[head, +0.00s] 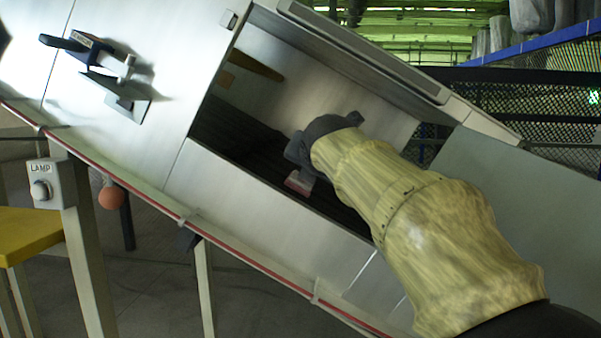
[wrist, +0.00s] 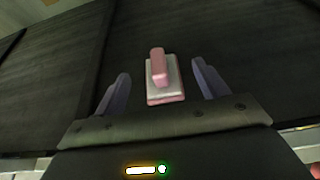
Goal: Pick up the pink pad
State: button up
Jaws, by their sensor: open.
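The pink pad (wrist: 165,86) shows in the wrist view as a pink and white block with a raised pink grip on top. It lies on the dark floor of the metal compartment. My gripper (wrist: 163,84) is open, with one finger on each side of the pad and visible gaps between. I cannot tell how far above the pad the fingertips are. In the head view the pad (head: 298,184) is a small reddish-pink piece just below my gripper (head: 299,165), partly hidden by it.
The compartment has metal walls (head: 270,190) around its dark floor (head: 225,128), and a raised lid edge (head: 365,50). My arm reaches in from the lower right. A brown piece (head: 256,64) is at the compartment's far left. A lamp knob (head: 40,190) is at the left outside.

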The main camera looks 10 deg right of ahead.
jog(key=shift+x, duration=1.2)
jog(key=shift+s, duration=0.1)
jog(key=p+x, duration=0.2)
jog(key=x, duration=0.1)
jog(key=p+x, duration=0.1)
jog(key=x, duration=0.1)
jog(key=shift+a+f, duration=0.2)
jog(key=shift+a, duration=0.05)
jog(key=c, duration=0.9)
jog(key=shift+d, duration=0.15)
